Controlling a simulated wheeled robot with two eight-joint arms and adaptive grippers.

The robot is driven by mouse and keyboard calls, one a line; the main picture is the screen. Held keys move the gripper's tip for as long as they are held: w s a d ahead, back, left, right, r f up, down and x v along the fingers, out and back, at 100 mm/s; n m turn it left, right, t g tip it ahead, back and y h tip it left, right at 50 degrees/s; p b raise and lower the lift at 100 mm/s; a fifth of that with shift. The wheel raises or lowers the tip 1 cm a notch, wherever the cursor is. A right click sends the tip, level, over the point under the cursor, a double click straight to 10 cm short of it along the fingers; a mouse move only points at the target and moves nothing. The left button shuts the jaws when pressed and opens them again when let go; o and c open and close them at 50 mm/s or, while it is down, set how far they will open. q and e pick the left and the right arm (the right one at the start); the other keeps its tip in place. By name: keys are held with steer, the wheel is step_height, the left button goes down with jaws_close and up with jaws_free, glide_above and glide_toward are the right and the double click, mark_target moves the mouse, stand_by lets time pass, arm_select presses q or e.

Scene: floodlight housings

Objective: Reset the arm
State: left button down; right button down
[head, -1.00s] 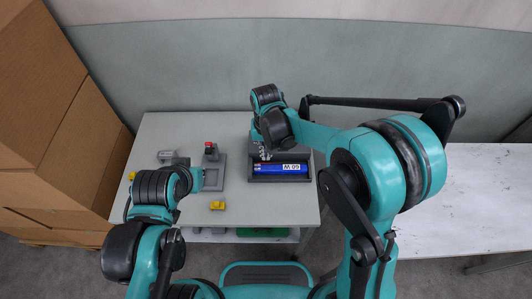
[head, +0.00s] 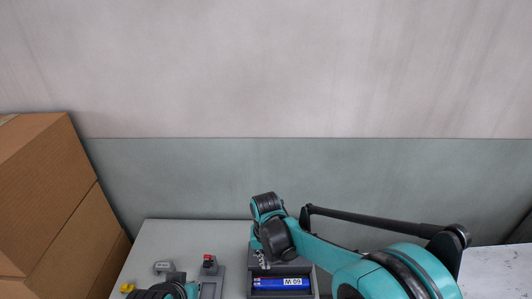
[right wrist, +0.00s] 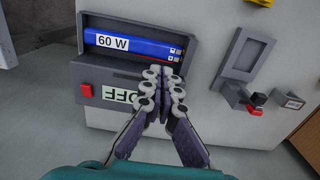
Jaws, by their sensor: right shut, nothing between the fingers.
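My right gripper (head: 262,262) is at the back of the grey table (head: 170,234), beside a dark housing. It also shows in the right wrist view (right wrist: 165,80), where its fingers are shut together with nothing between them. The dark housing (right wrist: 125,68) holds a blue 60 W block (right wrist: 132,44), which also shows in the head view (head: 282,283). The fingertips are over the housing's edge near the block's end; I cannot tell if they touch.
A grey holder (right wrist: 242,54) stands beside the housing, with a red-topped part (right wrist: 257,100) near it. A yellow piece (head: 128,287) and a small grey part (head: 163,267) lie at the table's left. Cardboard boxes (head: 45,190) are stacked left. A wall stands behind.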

steer(key=s+d+r+t+b, duration=0.1)
steer(key=s+d+r+t, duration=0.2)
steer(key=s+d, duration=0.4)
steer(key=s+d+r+t+b, duration=0.1)
steer(key=s+d+r+t, duration=0.3)
steer(key=s+d, duration=0.3)
steer(key=d+r, duration=0.1)
steer(key=d, duration=0.2)
steer(key=shift+d+b, duration=0.4)
